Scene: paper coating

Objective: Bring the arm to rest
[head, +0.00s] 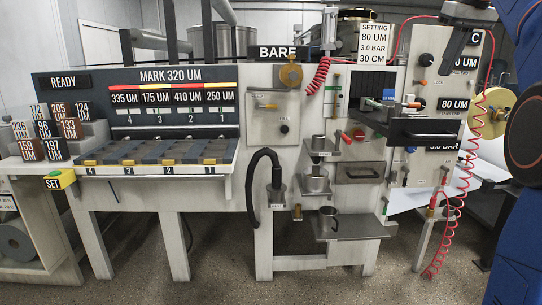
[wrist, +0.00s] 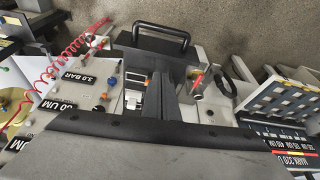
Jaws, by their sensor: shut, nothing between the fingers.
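My gripper (head: 446,68) hangs at the upper right of the head view, in front of the right end of the machine. Its dark fingers point down and are shut with nothing held. In the wrist view the fingers (wrist: 172,84) stand in the middle, above the grey gripper body at the bottom. The black box with a handle (head: 425,131) lies below the gripper in the head view, and it also shows in the wrist view (wrist: 160,38). The gripper appears apart from the machine, though the exact gap is hard to tell.
My blue arm fills the right edge. A coiled red hose (head: 466,165) hangs near the gripper. The slot rack (head: 160,152), numbered blocks (head: 58,150) and yellow SET button (head: 60,179) are at left. A metal cup (head: 328,222) sits on a low shelf. The floor in front is clear.

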